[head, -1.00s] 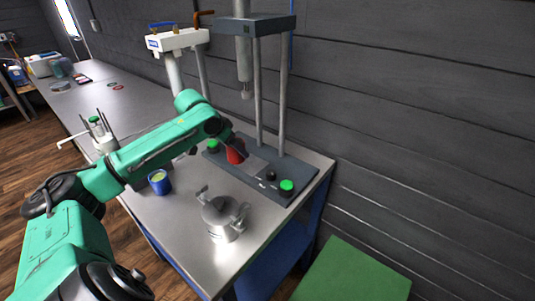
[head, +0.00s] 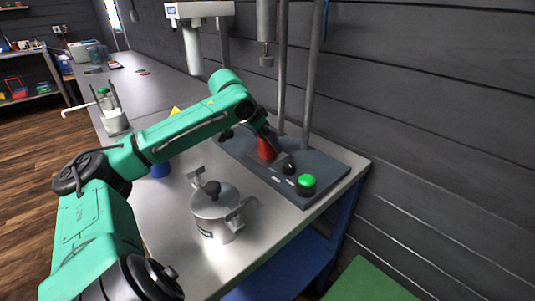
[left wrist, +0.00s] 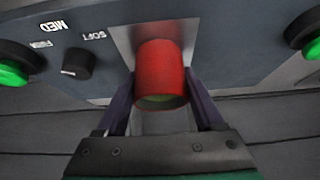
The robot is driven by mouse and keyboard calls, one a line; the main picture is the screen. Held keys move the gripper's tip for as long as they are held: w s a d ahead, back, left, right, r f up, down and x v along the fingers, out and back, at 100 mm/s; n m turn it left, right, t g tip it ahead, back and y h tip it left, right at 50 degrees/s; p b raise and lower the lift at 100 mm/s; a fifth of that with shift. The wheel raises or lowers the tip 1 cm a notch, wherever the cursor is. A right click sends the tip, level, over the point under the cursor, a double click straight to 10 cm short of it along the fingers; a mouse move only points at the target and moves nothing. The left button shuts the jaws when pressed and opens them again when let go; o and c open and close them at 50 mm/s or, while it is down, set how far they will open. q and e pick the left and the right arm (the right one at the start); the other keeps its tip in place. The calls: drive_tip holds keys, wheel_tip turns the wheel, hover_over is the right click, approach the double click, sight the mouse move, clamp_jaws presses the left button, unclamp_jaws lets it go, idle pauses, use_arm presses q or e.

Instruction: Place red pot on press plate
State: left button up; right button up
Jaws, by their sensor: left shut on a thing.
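The red pot (head: 266,149) is between the fingers of my left gripper (head: 272,143), low at the press base and below the press ram (head: 266,47). In the left wrist view the red pot (left wrist: 160,72) sits between the two dark fingers of my left gripper (left wrist: 164,100), which is shut on it. The shiny press plate (left wrist: 122,38) shows behind and around the pot there. I cannot tell whether the pot touches the plate. In the head view the gripper and pot hide most of the plate. My right gripper is not in view.
The dark press base (head: 328,176) carries a green button (head: 306,182) and a black knob (head: 288,168); uprights stand behind the pot. A lidded metal vessel (head: 215,208) stands in front on the steel bench. A blue pot (head: 160,169) is partly hidden by my arm.

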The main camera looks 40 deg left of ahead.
use_arm(q)
drive_tip(key=shift+s, duration=0.15)
drive_tip(key=shift+s+f, duration=0.1)
drive_tip(key=o, duration=1.5)
drive_tip(key=shift+r+p, duration=0.3)
drive_tip(key=b+v, duration=0.1)
drive_tip(key=b, duration=0.1)
drive_tip(key=shift+s+a+r+b, duration=0.1)
drive_tip(key=shift+s+r+b, duration=0.05)
drive_tip(key=shift+s+b, duration=0.15)
drive_tip(key=v, duration=1)
drive_tip(key=shift+w+r, duration=0.1)
drive_tip(key=shift+r, duration=0.05)
